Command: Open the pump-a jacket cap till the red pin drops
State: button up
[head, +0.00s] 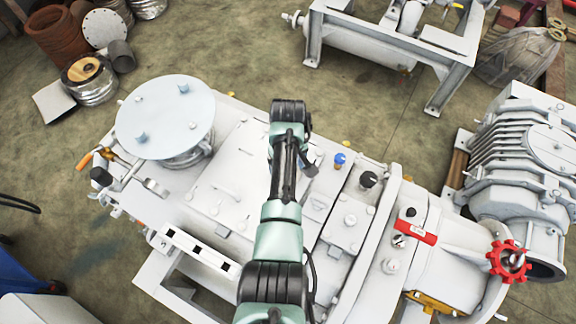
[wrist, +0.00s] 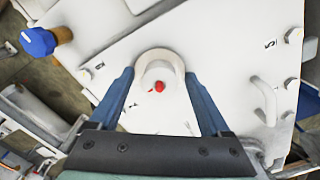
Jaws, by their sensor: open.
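In the wrist view a pale round cap (wrist: 150,70) sits on the white machine top, with a small red pin (wrist: 159,87) showing at its middle. I cannot tell how far the pin stands up. My gripper (wrist: 160,76) is open, with one blue finger on each side of the cap; whether the fingers touch it is unclear. In the head view my gripper (head: 309,168) is small and partly hidden by my arm over the white pump unit (head: 235,175), and the cap and pin cannot be made out. No pump label is readable.
A blue knob (wrist: 38,41) stands at the upper left in the wrist view, and it shows in the head view (head: 340,159). A handle (wrist: 264,100) rises to the right. A black knob (head: 368,180), a red lever (head: 416,232) and a red handwheel (head: 508,261) lie farther right.

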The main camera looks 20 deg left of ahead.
jog(key=shift+r, duration=0.15)
notch_tip(320, 180, up, 13)
jog(key=b, duration=0.1)
dwell(0.3)
dwell(0.4)
jog(key=w+r+m+t+y, duration=0.1)
jog(key=w+r+m+t, duration=0.1)
jog(key=w+r+t, duration=0.75)
jog(key=w+d+r+m+t, duration=0.1)
jog(key=d+r+t, duration=0.1)
jog(key=r, duration=0.7)
jog(key=w+d+r+m+t, duration=0.1)
jog(key=w+d+r+t, duration=0.1)
jog(key=r, duration=0.7)
jog(key=s+d+r+m+t, duration=0.2)
jog(key=s+r+t, duration=0.2)
jog(key=r, duration=0.6)
jog(key=s+d+r+m+t, duration=0.15)
jog(key=s+r+t, duration=0.25)
jog(key=r, duration=0.6)
jog(key=s+d+r+m+t+h, duration=0.1)
jog(key=s+d+r+t, duration=0.2)
jog(key=s+r+t, duration=0.3)
jog(key=s+r, duration=0.5)
jog(key=s, duration=0.1)
jog(key=shift+s, duration=0.15)
